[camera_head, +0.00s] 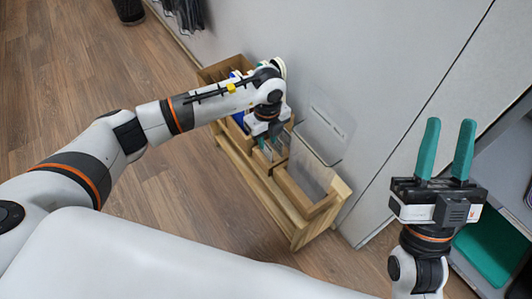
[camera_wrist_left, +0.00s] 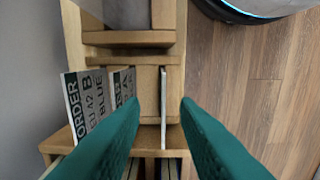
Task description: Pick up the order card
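In the left wrist view, a grey card (camera_wrist_left: 86,102) printed "ORDER EU 42 B BLUE" stands in the wooden rack, left of my left fingers. A second printed card (camera_wrist_left: 122,84) stands beside it, partly hidden by the left finger. A thin white upright sheet (camera_wrist_left: 163,100), seen edge-on, lies between my left gripper's teal fingertips (camera_wrist_left: 160,103), with gaps on both sides. I cannot tell whether it is a card. In the head view my left gripper (camera_head: 267,145) points down into the rack. My right gripper (camera_head: 449,122) is open and empty, fingers up.
The wooden rack (camera_head: 295,234) has several compartments and stands against a grey wall (camera_head: 350,60). A clear upright panel (camera_head: 322,135) rises behind it. A teal bin (camera_head: 492,252) sits on a shelf at right. Wood floor (camera_head: 175,215) is free in front.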

